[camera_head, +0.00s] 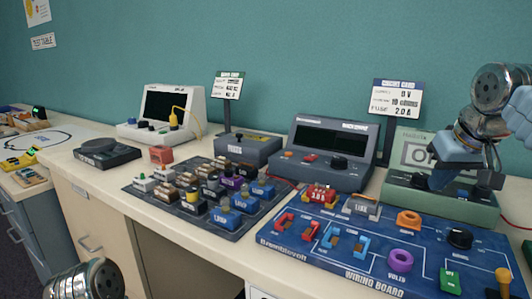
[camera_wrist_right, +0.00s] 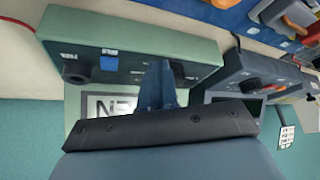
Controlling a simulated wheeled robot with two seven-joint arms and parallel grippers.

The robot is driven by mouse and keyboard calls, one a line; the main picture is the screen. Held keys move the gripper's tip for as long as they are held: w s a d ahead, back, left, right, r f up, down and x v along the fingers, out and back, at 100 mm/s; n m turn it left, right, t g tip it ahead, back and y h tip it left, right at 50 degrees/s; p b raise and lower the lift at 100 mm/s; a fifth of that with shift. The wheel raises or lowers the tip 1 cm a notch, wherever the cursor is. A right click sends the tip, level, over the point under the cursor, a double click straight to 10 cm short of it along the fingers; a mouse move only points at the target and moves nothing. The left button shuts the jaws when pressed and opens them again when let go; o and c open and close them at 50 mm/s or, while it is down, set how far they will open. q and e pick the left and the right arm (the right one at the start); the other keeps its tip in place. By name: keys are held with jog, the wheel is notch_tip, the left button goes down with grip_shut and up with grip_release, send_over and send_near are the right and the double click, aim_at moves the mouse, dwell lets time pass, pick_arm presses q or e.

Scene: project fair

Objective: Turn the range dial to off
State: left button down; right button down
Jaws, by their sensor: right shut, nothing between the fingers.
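A green meter box (camera_head: 445,203) stands at the right behind the wiring board; it also shows upside down in the right wrist view (camera_wrist_right: 195,50). In the right wrist view the fingers (camera_wrist_right: 162,85) cover the middle of the panel, probably hiding a dial there. A dark knob (camera_wrist_right: 75,68) and a blue button (camera_wrist_right: 108,62) are visible to one side. My left gripper is out of view.
The blue wiring board (camera_head: 330,262) with several coloured parts lies in front of the meter. A grey power supply (camera_head: 325,160) stands to its left. A dark parts tray (camera_head: 150,205) lies further left. Sign cards (camera_head: 397,98) stand behind.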

jog(key=shift+a+r+p, duration=0.1)
jog(key=shift+a+p, duration=0.25)
jog(key=shift+a, duration=0.1)
jog(key=shift+s, duration=0.35)
jog(key=shift+r+p, duration=0.55)
jog(key=shift+r, duration=2.35)
